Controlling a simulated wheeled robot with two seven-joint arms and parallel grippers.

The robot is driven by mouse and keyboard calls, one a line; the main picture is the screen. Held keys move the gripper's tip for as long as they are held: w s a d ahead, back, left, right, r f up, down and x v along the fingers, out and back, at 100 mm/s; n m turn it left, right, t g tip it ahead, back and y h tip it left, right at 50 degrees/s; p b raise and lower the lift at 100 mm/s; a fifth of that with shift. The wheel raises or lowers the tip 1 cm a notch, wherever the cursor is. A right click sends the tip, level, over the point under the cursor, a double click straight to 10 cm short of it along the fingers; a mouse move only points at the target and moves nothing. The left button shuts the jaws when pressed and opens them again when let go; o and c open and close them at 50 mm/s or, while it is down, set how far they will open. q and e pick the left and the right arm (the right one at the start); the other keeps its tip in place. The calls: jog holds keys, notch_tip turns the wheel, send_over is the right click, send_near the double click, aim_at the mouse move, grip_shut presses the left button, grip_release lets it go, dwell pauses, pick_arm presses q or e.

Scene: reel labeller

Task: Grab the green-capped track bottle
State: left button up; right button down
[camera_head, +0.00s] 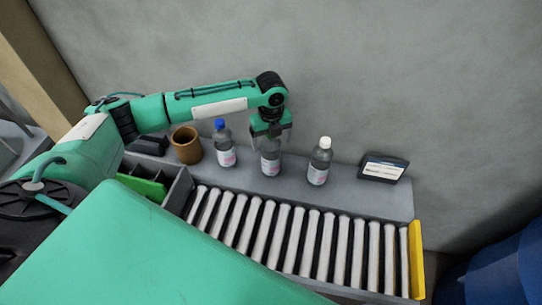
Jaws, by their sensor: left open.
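Three clear bottles with pinkish-white labels stand upright in a row on the grey ledge (395,200) behind the rollers. The left one is the blue-capped bottle (225,157), and the right one is the white-capped bottle (318,172). The middle bottle (271,166) has its top and cap hidden behind my left gripper (270,140), so its cap colour does not show. My left gripper points down over this bottle, open, with its fingers about the bottle's upper part. I cannot tell whether they touch it. My right gripper is not in view.
A brown cup (186,146) stands left of the bottles. A dark box with a white label (382,168) sits at the right of the ledge. The roller conveyor (300,240) runs in front, ending at a yellow plate (416,260). A grey wall (400,70) rises behind.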

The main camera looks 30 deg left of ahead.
pick_arm(q)
grip_shut()
jog(key=shift+r, duration=0.15)
